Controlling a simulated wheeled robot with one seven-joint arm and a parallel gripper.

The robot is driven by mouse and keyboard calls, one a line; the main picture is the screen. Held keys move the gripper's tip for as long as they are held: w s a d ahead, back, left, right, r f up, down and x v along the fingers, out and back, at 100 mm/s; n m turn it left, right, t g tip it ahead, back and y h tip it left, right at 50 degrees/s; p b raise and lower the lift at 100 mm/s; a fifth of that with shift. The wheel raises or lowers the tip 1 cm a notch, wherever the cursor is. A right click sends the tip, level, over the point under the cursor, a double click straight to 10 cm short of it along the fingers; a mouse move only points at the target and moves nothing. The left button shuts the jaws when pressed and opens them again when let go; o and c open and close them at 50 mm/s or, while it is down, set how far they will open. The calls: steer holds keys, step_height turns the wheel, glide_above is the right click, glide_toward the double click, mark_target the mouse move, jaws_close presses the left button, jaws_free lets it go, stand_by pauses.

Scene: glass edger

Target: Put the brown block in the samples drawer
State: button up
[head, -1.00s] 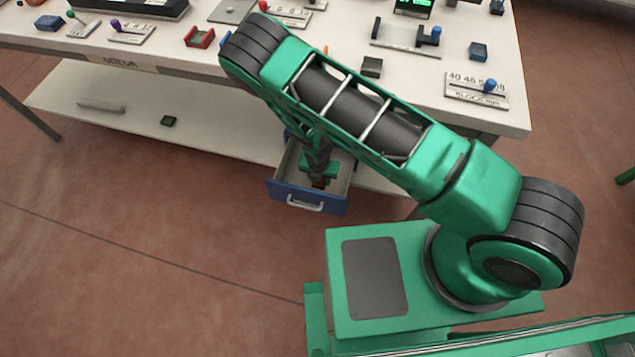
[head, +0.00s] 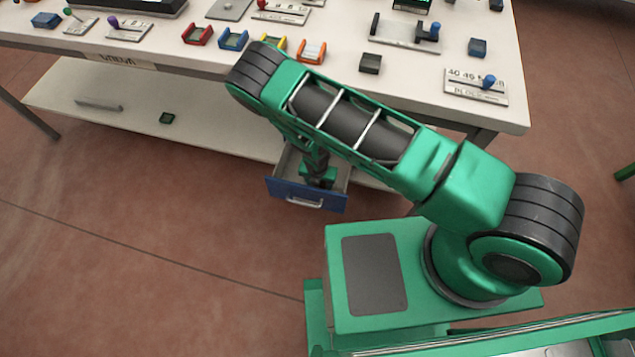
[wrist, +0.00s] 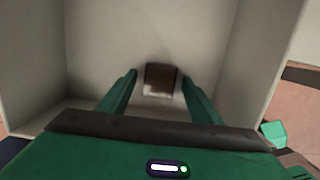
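The samples drawer (head: 308,195) has a blue front with a pale handle and stands pulled out below the table. My gripper (head: 318,184) reaches down inside it. In the wrist view, the drawer's pale walls (wrist: 85,45) surround my gripper (wrist: 160,78). The brown block (wrist: 160,80) is between the two green fingers, inside the drawer. Gaps show between the block and both fingers, so the gripper is open and not holding it. The block seems to lie on the drawer floor. In the head view the block is hidden behind my gripper and the drawer front.
The white table (head: 200,65) above carries coloured holders, among them a red one (head: 197,36) and an orange one (head: 312,51), and a dark block (head: 370,64). The floor left of the drawer is clear.

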step_height(320, 180, up, 12)
steer(key=s, duration=0.1)
steer(key=shift+s+a, duration=0.3)
steer(key=shift+s, duration=0.05)
stand_by(0.4)
stand_by(0.5)
